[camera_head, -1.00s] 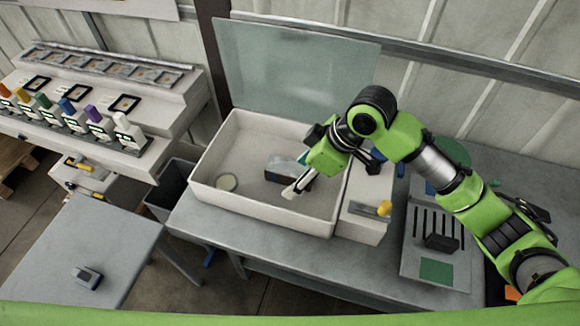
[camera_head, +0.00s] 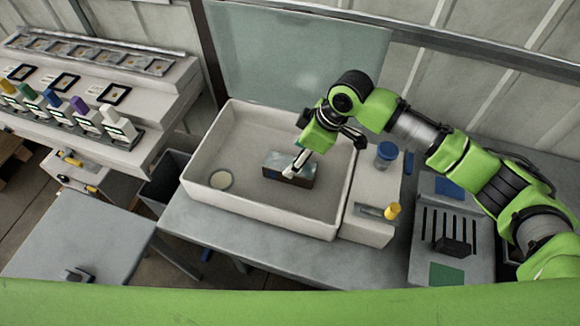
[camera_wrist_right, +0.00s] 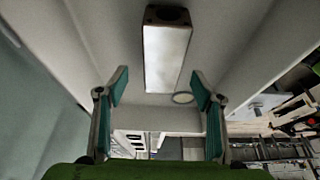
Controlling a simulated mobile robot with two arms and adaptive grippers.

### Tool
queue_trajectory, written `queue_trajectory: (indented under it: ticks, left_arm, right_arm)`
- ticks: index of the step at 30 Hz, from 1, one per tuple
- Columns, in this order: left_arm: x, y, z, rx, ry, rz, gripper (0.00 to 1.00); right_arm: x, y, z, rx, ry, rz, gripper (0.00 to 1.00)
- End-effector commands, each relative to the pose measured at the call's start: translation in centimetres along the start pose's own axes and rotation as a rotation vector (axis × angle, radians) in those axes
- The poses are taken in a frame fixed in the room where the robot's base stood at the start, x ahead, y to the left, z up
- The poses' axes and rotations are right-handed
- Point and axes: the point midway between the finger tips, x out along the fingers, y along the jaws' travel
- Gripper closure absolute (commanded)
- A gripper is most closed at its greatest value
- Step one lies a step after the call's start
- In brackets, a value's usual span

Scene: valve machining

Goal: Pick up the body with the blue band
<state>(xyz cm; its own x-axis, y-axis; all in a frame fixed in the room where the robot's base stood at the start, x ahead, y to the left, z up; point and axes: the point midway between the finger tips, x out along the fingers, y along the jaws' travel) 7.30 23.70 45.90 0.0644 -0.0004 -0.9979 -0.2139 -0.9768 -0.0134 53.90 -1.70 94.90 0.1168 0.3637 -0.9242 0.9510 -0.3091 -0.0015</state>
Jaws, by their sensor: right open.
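A grey metal block-shaped body (camera_head: 275,160) with dark sides lies in the white tray (camera_head: 200,197). In the right wrist view the body (camera_wrist_right: 166,55) is a long pale block with a dark end, beyond the fingers and between their lines. My left gripper is not in view.
A round pale disc (camera_head: 221,180) lies in the tray's left part. A slotted plate (camera_head: 440,275) lies further right. Coloured-topped units (camera_head: 75,115) stand at left.

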Motion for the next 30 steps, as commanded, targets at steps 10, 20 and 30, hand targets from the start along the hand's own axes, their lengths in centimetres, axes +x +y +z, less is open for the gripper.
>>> queue_trajectory:
  ticks: [10, 20, 30]
  left_arm:
    - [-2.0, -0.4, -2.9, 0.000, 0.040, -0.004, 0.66]
    - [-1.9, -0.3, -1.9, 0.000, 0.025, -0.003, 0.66]
    - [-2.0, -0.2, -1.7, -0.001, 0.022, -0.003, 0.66]
  right_arm:
    - [4.5, -0.3, 0.1, 0.001, -0.002, -0.003, 0.39]
    - [4.9, -0.2, 0.1, 0.000, -0.001, -0.001, 0.54]
    - [4.7, -0.2, -0.1, -0.001, 0.005, 0.001, 1.00]
